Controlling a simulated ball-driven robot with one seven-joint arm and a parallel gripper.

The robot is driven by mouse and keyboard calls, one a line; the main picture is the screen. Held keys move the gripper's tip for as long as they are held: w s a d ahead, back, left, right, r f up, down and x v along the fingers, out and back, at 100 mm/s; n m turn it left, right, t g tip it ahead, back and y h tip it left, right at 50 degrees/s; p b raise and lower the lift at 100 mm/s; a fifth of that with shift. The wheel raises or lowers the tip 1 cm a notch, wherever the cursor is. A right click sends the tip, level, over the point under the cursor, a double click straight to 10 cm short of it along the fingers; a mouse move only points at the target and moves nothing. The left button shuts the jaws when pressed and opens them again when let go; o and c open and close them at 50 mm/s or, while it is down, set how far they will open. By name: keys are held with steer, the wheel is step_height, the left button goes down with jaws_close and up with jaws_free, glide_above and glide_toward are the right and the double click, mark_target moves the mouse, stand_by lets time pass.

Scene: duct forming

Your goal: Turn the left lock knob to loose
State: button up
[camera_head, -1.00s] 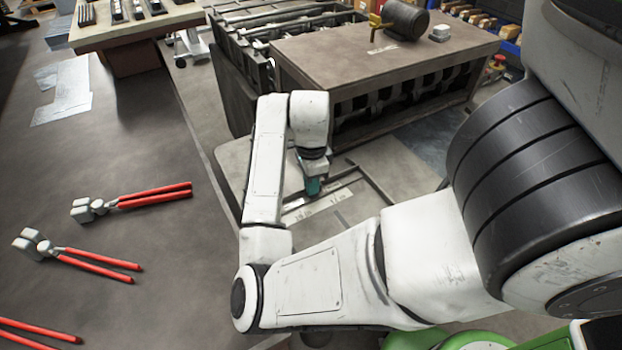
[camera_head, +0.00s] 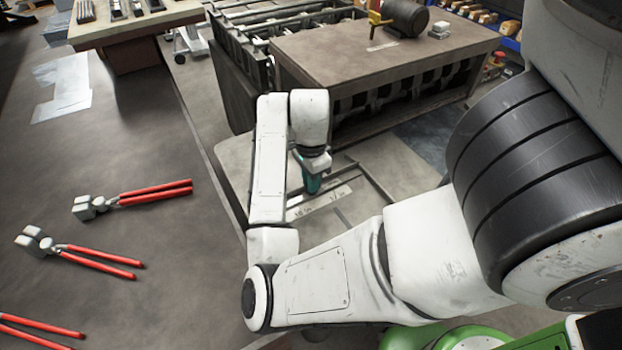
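My arm reaches over a low flat machine bed (camera_head: 385,165), and its wrist points down there. A teal piece at the end of the wrist, which seems to be my gripper (camera_head: 312,185), hangs just above or at a pale marked strip (camera_head: 320,203). Its fingers cannot be made out, so I cannot tell whether they are open or shut. I cannot pick out the left lock knob; the wrist and forearm cover part of the bed.
A brown-topped machine (camera_head: 345,58) stands behind the bed, with a black cylinder (camera_head: 407,18) and a yellow handle (camera_head: 378,20) on top. At left, a dark table (camera_head: 130,255) holds red-handled tongs (camera_head: 150,195) and metal sheets (camera_head: 65,88).

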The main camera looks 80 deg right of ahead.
steer(key=o, duration=0.4)
steer(key=shift+r, duration=0.1)
step_height(320, 180, up, 11)
steer(key=p, duration=0.2)
steer(key=shift+f, duration=0.2)
stand_by(0.6)
